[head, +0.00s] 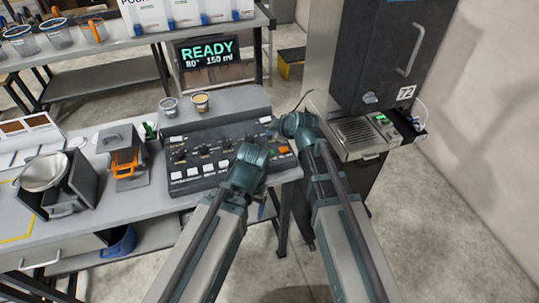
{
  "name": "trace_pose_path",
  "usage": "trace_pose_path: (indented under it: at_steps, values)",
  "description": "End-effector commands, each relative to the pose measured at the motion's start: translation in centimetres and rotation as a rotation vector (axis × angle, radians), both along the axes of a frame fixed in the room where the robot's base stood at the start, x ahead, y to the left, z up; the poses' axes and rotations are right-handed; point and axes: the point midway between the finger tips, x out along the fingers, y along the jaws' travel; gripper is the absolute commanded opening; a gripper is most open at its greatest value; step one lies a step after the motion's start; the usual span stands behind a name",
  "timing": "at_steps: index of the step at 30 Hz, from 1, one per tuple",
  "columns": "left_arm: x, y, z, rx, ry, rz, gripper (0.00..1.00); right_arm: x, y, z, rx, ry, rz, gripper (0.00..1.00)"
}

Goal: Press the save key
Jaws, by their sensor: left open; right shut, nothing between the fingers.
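A dark sloped control panel (205,152) sits on the counter with knobs and several keys. A row of white keys (192,173) runs along its front left. An orange key (283,150) is at its right end and a small white key (265,120) at its upper right. The key labels are too small to read, so I cannot tell which is the save key. My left gripper (264,160) is open over the panel's front right, partly hidden by its wrist. My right gripper (276,129) is shut and empty at the panel's right end. Contact cannot be told.
A display (208,56) behind the panel reads READY, 80°, 150 ml. A dark machine (385,50) with a drip tray (362,135) stands right. An orange-handled device (125,160) and a metal bowl (44,172) are left.

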Motion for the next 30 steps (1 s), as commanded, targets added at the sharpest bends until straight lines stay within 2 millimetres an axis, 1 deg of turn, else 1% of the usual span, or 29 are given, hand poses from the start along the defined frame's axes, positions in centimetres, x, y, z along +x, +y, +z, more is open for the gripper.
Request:
trace_pose_path:
  at_steps: [1, 9, 12, 15, 19, 30]
  values:
    - [0.0, 0.0, -1.1, 0.000, 0.000, 0.000, 0.74, 0.0, 0.0, -1.2, 0.000, 0.000, 0.000, 0.00]
    - [0.0, 0.0, -4.9, 0.000, 0.000, 0.001, 0.74, 0.0, 0.0, -4.9, 0.000, 0.000, 0.000, 0.00]
    - [0.0, 0.0, -6.1, 0.000, 0.000, 0.001, 0.74, 0.0, 0.0, -6.1, 0.000, 0.000, 0.000, 0.00]
    - [0.0, 0.0, -6.9, 0.000, 0.000, 0.001, 0.74, 0.0, 0.0, -6.9, 0.000, 0.000, 0.000, 0.00]
    - [0.0, 0.0, -7.2, 0.000, 0.000, 0.001, 0.74, 0.0, 0.0, -7.3, 0.000, 0.000, 0.000, 0.00]
    - [0.0, 0.0, -7.1, 0.000, 0.000, 0.001, 0.74, 0.0, 0.0, -7.1, 0.000, 0.000, 0.000, 0.00]
